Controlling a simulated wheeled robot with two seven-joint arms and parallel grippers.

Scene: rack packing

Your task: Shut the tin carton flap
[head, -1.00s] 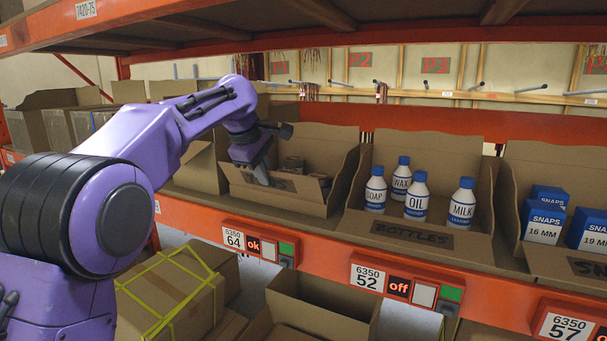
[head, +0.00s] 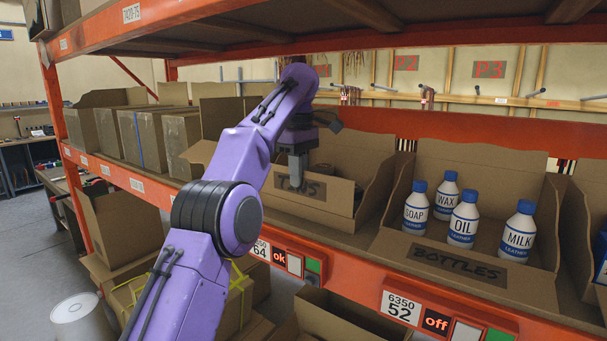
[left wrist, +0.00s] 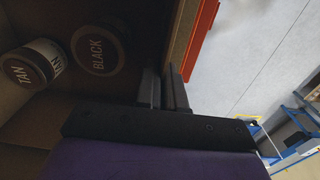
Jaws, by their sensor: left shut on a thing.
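The tin carton (head: 367,160) stands on the shelf, left of the bottle carton. Its front flap (head: 335,195), with a dark TINS label, stands raised across the carton's front. My left gripper (head: 296,172) points down at the flap's top edge, near its middle, and is shut on it. In the left wrist view the gripper's fingers (left wrist: 166,92) are at the cardboard edge. Tins marked BLACK (left wrist: 98,50) and TAN (left wrist: 32,68) lie inside the carton there. In the head view the flap and my arm mostly hide the tins. My right gripper is not in view.
Closed cartons (head: 140,140) stand to the left. The orange shelf beam (head: 345,272) runs below, with the upper shelf (head: 230,30) above my arm.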

